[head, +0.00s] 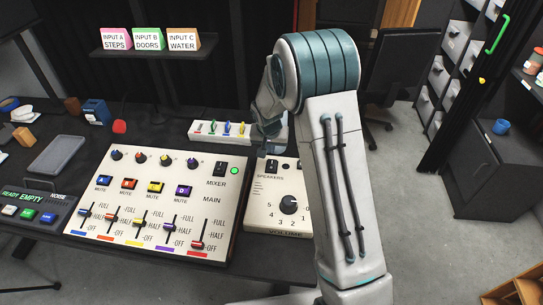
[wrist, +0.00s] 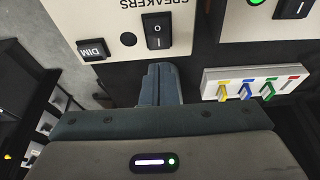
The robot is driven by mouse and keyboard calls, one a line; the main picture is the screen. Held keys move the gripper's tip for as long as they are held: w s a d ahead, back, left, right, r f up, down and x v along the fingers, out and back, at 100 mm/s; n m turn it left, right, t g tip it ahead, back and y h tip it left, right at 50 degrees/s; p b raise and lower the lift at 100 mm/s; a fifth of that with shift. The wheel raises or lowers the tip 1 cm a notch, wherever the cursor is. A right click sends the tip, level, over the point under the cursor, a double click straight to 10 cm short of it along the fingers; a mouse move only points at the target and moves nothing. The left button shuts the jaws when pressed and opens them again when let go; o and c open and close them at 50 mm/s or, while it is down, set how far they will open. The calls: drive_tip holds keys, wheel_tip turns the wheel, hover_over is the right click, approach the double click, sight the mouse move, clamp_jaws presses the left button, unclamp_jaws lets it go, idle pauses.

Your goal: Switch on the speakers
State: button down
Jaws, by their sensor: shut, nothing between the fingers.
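The speakers panel (head: 262,215) is a cream box to the right of the mixer panel, partly hidden by my arm. Its black rocker switch (head: 271,166) is near the top edge by the SPEAKERS label. In the wrist view the speakers rocker switch (wrist: 157,30) appears upside down, marked I and O; I cannot tell which side is pressed. The small round lamp (wrist: 128,39) beside it shows no green light. My gripper (wrist: 165,72) is shut and empty, its fingertips close to the panel edge beside the switch, with no clear contact. In the head view my gripper (head: 271,146) is partly hidden.
The mixer panel (head: 145,243) has a lit green lamp (head: 234,171) by its switch (head: 220,169). A DIM button (wrist: 92,50) is beside the speakers switch. The volume knob (head: 288,204) is in front.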

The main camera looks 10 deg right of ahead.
sight(272, 162)
drive_tip(key=shift+p+x, duration=0.85)
drive_tip(key=shift+x, duration=3.05)
drive_tip(key=shift+w+d+f+g, duration=0.1)
drive_tip(key=shift+w+f+g, duration=0.15)
drive_tip(key=shift+g, duration=0.15)
drive_tip(key=shift+s, duration=0.25)
drive_tip(key=shift+s+a+b, duration=0.25)
drive_tip(key=shift+s+b, duration=0.05)
drive_tip(key=shift+s, duration=0.35)
drive_tip(key=shift+r, duration=0.15)
